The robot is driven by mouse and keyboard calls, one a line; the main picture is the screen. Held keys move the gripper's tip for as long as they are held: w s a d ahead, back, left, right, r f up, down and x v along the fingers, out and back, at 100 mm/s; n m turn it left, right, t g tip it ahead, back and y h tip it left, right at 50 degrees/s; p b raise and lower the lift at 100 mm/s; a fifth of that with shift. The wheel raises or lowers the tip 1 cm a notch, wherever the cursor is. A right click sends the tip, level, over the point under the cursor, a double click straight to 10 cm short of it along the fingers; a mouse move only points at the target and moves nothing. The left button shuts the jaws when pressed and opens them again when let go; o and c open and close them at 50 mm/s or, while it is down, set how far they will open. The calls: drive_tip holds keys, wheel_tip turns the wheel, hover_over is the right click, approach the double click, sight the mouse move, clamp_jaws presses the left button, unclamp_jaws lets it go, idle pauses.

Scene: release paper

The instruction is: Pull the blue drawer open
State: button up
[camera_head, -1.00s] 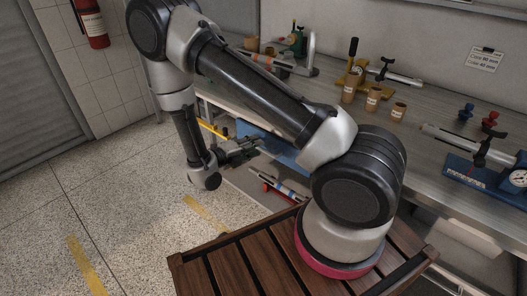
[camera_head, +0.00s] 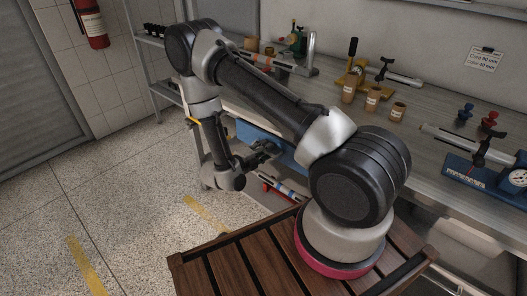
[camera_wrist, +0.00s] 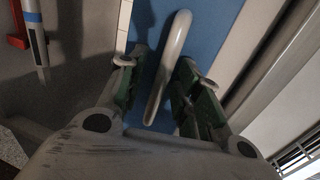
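The blue drawer (camera_head: 250,133) is under the workbench, partly hidden by my arm in the head view. Its blue front (camera_wrist: 213,28) also fills the upper middle of the wrist view. A pale curved bar handle (camera_wrist: 172,55) stands out from that front. My gripper (camera_wrist: 157,78) is open, with its green-padded fingers on either side of the handle and visible gaps between pads and bar. In the head view my gripper (camera_head: 264,153) is close in front of the drawer. The drawer looks shut, but my arm hides part of it.
The grey workbench (camera_head: 330,100) above holds cups, tools and a gauge stand. A red and white-blue tool (camera_head: 285,188) lies low below the drawer. A wooden slatted surface (camera_head: 235,270) is in the foreground. The speckled floor (camera_head: 110,210) at left is clear.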

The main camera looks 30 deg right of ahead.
clamp_jaws()
drive_tip(key=shift+a, duration=0.15)
drive_tip(key=f+v, duration=0.3)
drive_tip(key=v, duration=1)
drive_tip(key=a+f+v, duration=0.1)
drive_tip(key=f+v, duration=0.2)
drive_tip(key=v, duration=1.1)
drive_tip(key=shift+s+a, duration=0.3)
drive_tip(key=shift+s, duration=0.2)
unclamp_jaws()
drive_tip(key=shift+r, duration=0.1)
